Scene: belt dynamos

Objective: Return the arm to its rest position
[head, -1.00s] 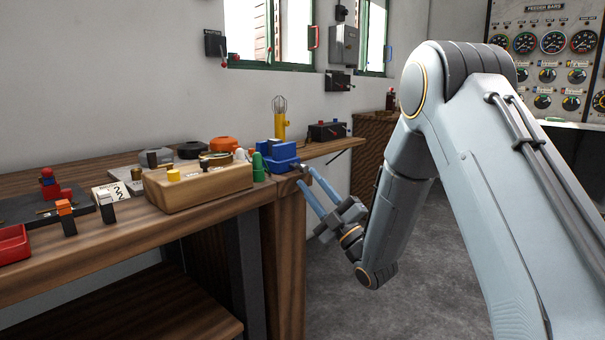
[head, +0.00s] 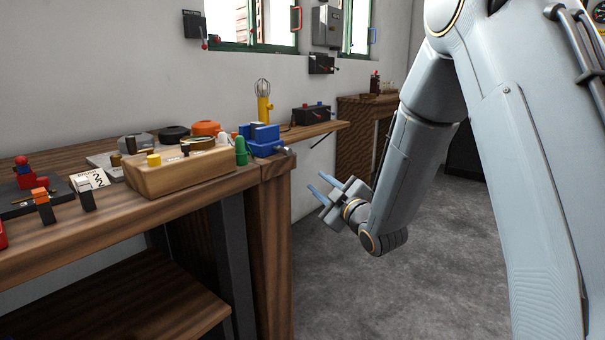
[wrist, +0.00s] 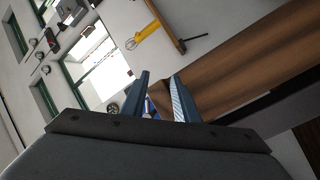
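My arm reaches down from the upper right of the head view, bent at the elbow. My gripper (head: 322,190) is off the right end of the workbench, over the grey floor and apart from the bench. Its two blue fingers are spread with nothing between them. In the wrist view the open fingers (wrist: 162,95) point toward the bench end, with part of a blue object showing between them in the background.
A darker cabinet (head: 360,125) stands behind. Floor (head: 340,280) right of the bench is clear.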

